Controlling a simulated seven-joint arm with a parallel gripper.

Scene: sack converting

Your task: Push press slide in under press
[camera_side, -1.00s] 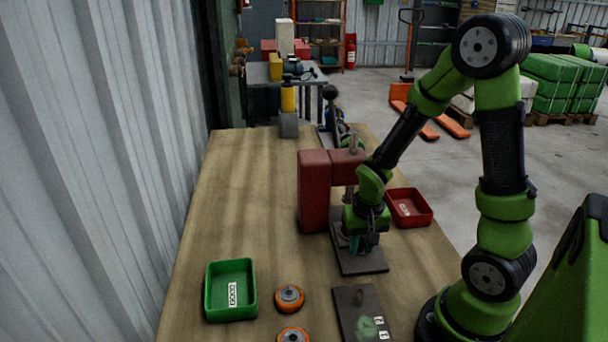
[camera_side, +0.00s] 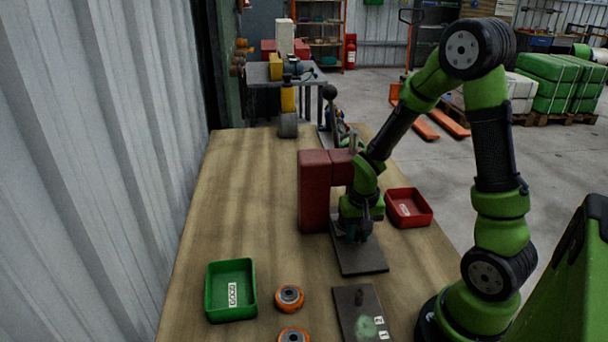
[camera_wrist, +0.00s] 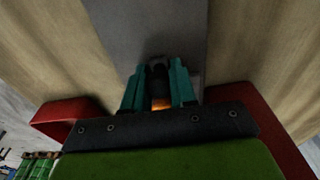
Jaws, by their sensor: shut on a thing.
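The red press (camera_side: 314,190) stands at the middle of the bench, its upper arm reaching right. The dark grey press base plate (camera_side: 367,262) extends toward the camera from under it. My gripper (camera_side: 355,236) points down over the plate, close in by the press. In the wrist view my teal fingers (camera_wrist: 158,88) are shut on a dark knob of the press slide (camera_wrist: 157,72). A bit of orange shows between the fingers. The slide's body is mostly hidden by my gripper, with a light grey edge beside the right finger, so its exact place under the press cannot be told.
A green bin (camera_side: 209,300) stands at the front left, and a red bin (camera_side: 427,214) right of the press. Two orange-rimmed wheels (camera_side: 289,298) lie near a dark marked plate (camera_side: 350,325) at the front. The bench's left part is clear.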

